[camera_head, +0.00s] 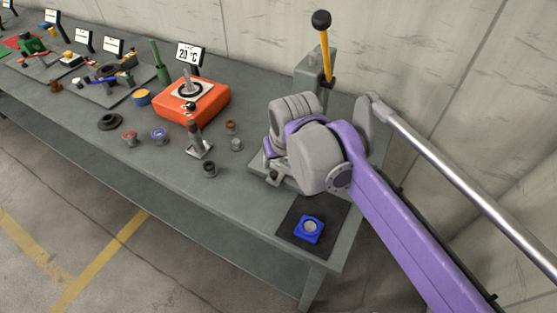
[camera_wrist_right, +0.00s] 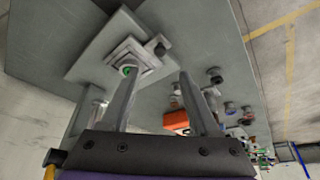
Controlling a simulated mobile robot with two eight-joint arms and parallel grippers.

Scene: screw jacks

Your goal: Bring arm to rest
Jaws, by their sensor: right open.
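My right arm (camera_head: 400,210), purple and grey, reaches in from the right over the near right end of the bench. Its bulky grey wrist hides most of the gripper in the head view. In the right wrist view my right gripper (camera_wrist_right: 157,75) is open, its two fingers apart with nothing gripped. Beyond the fingers is a square grey fixture (camera_wrist_right: 140,52) with a green round spot, on a grey plate. I cannot tell the exact gap between the fingers and the fixture. My left gripper is in neither view.
A lever press (camera_head: 316,65) with a yellow handle stands behind my wrist. A blue block (camera_head: 303,237) sits on a dark mat (camera_head: 292,213) at the bench's near corner. An orange box (camera_head: 205,108), a small metal jack (camera_head: 199,146) and several small parts stand to the left.

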